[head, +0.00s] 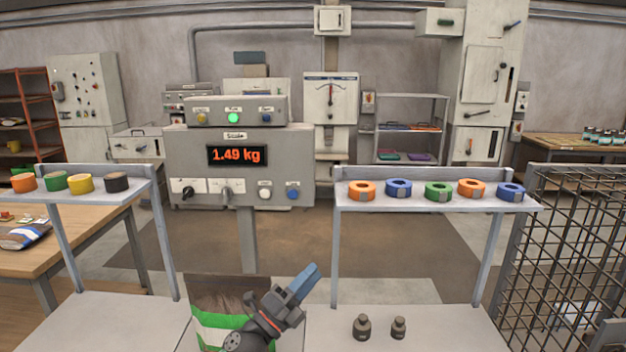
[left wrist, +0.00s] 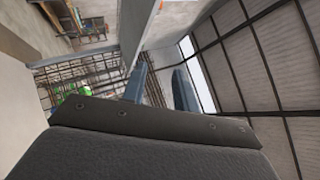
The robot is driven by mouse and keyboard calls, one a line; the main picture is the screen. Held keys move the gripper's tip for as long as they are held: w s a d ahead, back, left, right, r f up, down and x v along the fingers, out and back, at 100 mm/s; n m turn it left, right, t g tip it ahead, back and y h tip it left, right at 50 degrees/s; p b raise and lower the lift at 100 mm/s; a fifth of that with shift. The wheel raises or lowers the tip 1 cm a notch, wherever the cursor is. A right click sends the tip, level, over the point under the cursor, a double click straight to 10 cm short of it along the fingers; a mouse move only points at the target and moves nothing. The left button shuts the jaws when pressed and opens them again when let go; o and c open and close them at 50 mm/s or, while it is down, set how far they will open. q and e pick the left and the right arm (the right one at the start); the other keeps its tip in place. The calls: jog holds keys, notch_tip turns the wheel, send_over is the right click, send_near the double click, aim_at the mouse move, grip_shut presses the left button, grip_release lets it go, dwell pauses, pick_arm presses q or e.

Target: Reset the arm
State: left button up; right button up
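My left gripper (head: 303,279) is at the lower middle of the head view, its blue fingers pointing up and to the right. In the left wrist view its two fingers (left wrist: 160,88) stand apart with a gap and nothing between them. A bag (head: 212,322) with a brown upper part and a green and white lower part stands on the light bench. My left gripper and wrist cover its right side in the head view; I cannot tell whether they touch it. My right gripper is in neither view.
The scale box (head: 238,168) reads 1.49 kg. A shelf with tape rolls (head: 436,203) stands right of centre, another (head: 95,185) at left. Two dark weights (head: 361,326) sit on the bench. A wire mesh fence (head: 565,250) stands at right.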

pick_arm(q)
jog(key=s+a+f+n+y, duration=0.4)
jog(key=a+f+n+y, duration=0.45)
jog(key=f+n, duration=0.2)
jog(key=s+a+f+n+y, duration=0.3)
jog(key=a+f+n+y, duration=0.5)
jog(key=n, duration=0.4)
jog(key=s+a+f+n+g, duration=0.1)
jog(key=s+f+n+g, duration=0.1)
jog(key=s+f+g, duration=0.5)
jog(key=s+a+f+n+g+y, duration=0.15)
jog(key=s+f, duration=0.25)
jog(key=s, duration=0.7)
jog(key=s+a+f+n+g, duration=0.2)
jog(key=s+f+n+g, duration=0.15)
jog(key=s+f, duration=0.4)
jog(key=s+d+f+g, duration=0.1)
jog(key=s+d+f, duration=0.1)
jog(key=f, duration=1)
jog(key=s+d+f+g, duration=0.1)
jog(key=d+f, duration=0.2)
jog(key=f, duration=0.9)
jog(key=shift+s+d+f+m+h, duration=0.25)
jog(key=shift+s+d+m+h, duration=0.1)
jog(key=shift+d+m+h, duration=0.1)
